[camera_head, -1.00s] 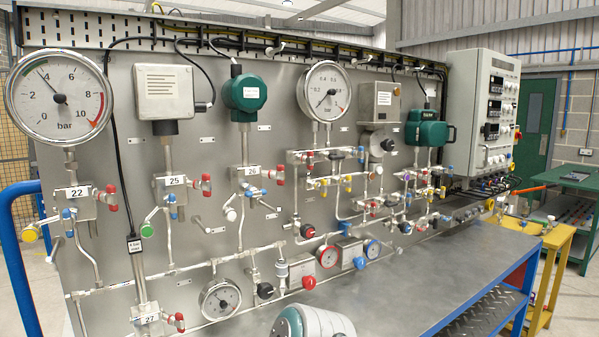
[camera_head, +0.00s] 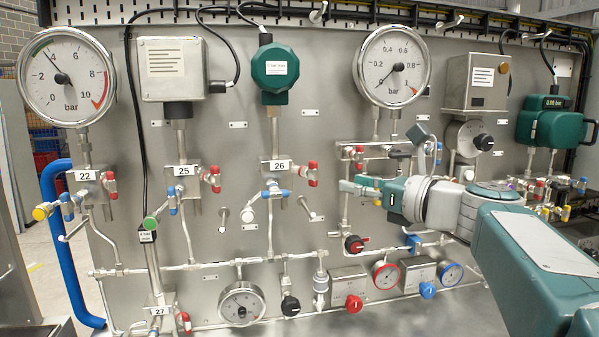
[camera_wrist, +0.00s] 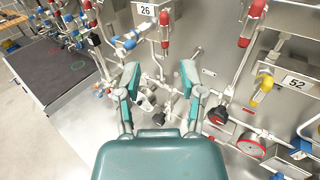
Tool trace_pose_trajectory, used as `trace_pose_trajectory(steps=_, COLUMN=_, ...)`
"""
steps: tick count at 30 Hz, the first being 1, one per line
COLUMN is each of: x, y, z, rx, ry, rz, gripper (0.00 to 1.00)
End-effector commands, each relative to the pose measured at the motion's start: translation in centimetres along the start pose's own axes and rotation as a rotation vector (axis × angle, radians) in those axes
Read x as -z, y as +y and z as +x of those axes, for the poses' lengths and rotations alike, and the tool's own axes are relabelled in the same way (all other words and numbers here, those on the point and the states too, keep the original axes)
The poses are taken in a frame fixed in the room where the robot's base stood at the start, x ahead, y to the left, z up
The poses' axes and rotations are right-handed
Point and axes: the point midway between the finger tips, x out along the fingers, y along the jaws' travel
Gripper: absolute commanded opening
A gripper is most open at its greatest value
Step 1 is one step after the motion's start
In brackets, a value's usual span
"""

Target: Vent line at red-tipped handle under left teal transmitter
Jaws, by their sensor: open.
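The left teal transmitter (camera_head: 275,76) hangs on the panel above a valve block labelled 26 (camera_head: 280,166). A red-tipped handle (camera_head: 312,173) stands upright at the block's right side, with blue-tipped handles below. My gripper (camera_head: 352,187) is in front of the panel, right of and slightly lower than this handle, with its fingers pointing left. In the wrist view my gripper (camera_wrist: 158,82) is open and empty, its two teal-padded fingers apart. A label 26 (camera_wrist: 146,10) and a red-tipped handle (camera_wrist: 164,18) show beyond the fingertips, near the top. No contact is visible.
Blocks 22 (camera_head: 86,177) and 25 (camera_head: 183,171) carry similar red-tipped handles to the left. A round gauge (camera_head: 392,66) and crowded pipework lie behind my arm. Black (camera_head: 290,305) and red knobs (camera_head: 354,304) line the panel's lower part.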

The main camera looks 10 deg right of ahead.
Motion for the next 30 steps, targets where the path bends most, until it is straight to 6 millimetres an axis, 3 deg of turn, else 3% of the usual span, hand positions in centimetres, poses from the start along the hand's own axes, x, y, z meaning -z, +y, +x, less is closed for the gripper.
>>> trace_pose_trajectory(steps=18, x=0.2, y=-0.7, z=9.2, rx=-0.001, ry=0.000, rz=0.002, gripper=0.51)
trace_pose_trajectory(steps=29, x=0.2, y=-0.7, z=9.9, rx=0.002, ry=0.000, rz=0.001, gripper=0.51)
trace_pose_trajectory(steps=30, x=0.2, y=-0.7, z=9.9, rx=0.002, ry=0.000, rz=0.001, gripper=0.42)
